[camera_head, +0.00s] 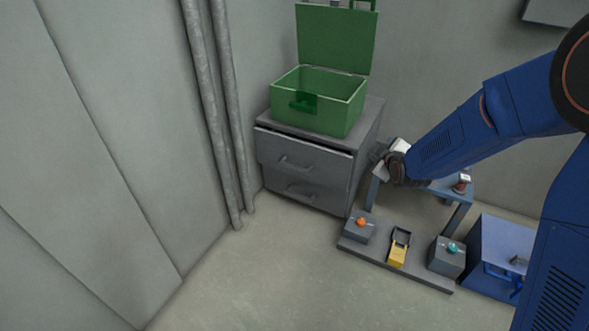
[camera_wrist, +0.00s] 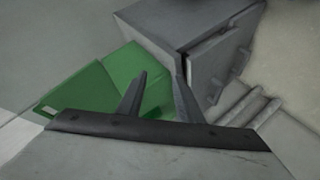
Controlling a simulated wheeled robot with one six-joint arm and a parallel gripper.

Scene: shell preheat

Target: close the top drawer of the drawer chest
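The grey drawer chest (camera_head: 362,150) stands against the back wall, with two drawers. Its top drawer (camera_head: 300,160) sticks out a little, with a dark gap along its upper edge; the lower drawer (camera_head: 305,191) looks shut. Each drawer has a bar handle. My gripper (camera_head: 378,158) is just right of the chest, apart from the drawer front as far as I can tell. In the wrist view, its two fingers (camera_wrist: 161,75) stand apart with nothing between them. The chest (camera_wrist: 160,28) and the top drawer front (camera_wrist: 212,58) lie beyond the fingertips there.
An open green box (camera_head: 345,118) with its lid raised stands on the chest. Pipes (camera_head: 225,110) run up the wall at left. A low board (camera_head: 375,258) with an orange-button box, a yellow-handled device and a teal-button box lies in front. A blue table and blue box are at right. The front-left floor is clear.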

